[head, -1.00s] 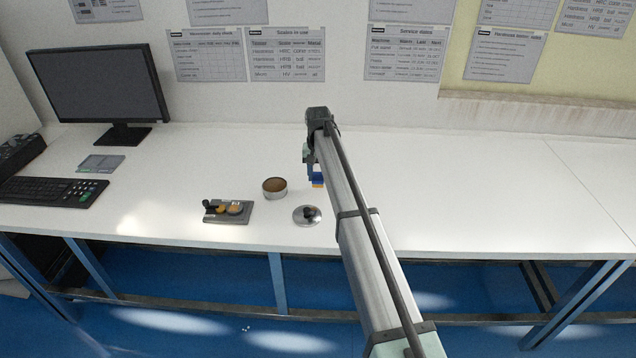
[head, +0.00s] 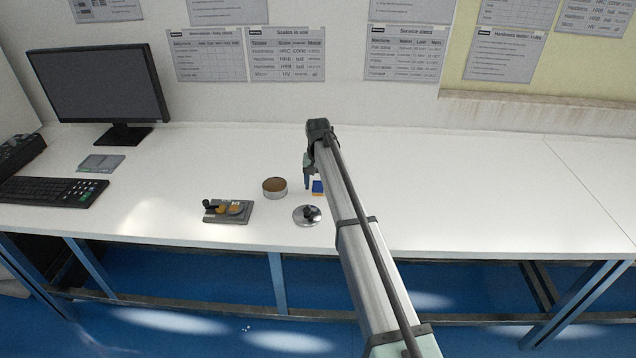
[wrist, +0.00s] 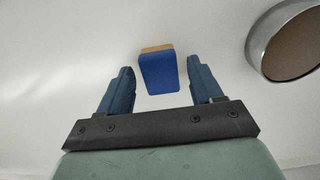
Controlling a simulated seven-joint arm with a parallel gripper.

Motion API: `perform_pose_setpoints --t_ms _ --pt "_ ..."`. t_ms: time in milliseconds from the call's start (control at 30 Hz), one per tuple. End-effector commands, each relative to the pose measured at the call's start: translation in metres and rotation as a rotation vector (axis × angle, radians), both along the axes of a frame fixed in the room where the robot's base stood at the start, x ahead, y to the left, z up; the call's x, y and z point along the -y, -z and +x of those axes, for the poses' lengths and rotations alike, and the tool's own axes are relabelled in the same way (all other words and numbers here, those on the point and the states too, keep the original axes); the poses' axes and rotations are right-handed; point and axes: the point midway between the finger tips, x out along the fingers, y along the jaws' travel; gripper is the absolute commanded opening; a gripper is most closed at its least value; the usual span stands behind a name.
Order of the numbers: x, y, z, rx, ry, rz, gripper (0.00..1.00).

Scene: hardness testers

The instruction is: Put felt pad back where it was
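A small blue block with a tan layer, which looks like the felt pad (head: 318,187), is on the white table, partly hidden by my arm in the head view. In the wrist view the pad (wrist: 159,73) shows mostly its blue face, with the tan strip along its far edge. My gripper (wrist: 160,84) is open, one finger on each side of the pad's line, with visible gaps and no contact. In the head view my gripper (head: 309,184) is just left of the pad.
A round metal tin with a brown inside (head: 275,188) stands left of the pad; it also shows in the wrist view (wrist: 290,45). A shiny disc with a dark knob (head: 307,216) lies in front. A grey tray (head: 237,216) holds small parts further left. The table's right side is clear.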

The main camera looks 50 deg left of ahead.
Motion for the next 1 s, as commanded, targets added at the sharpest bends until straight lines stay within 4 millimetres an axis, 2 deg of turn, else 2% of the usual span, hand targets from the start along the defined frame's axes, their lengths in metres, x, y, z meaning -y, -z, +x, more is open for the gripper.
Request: perform_pose_setpoints --t_ms 367,467,800,1000 --pt "0.000 -0.007 0.000 0.000 0.000 0.000 0.67" --pt "0.000 -0.018 0.000 0.000 0.000 0.000 0.67" --pt "0.000 -0.081 0.000 0.001 0.000 0.001 0.67" --pt "0.000 -0.108 0.000 0.000 0.000 0.000 0.67"
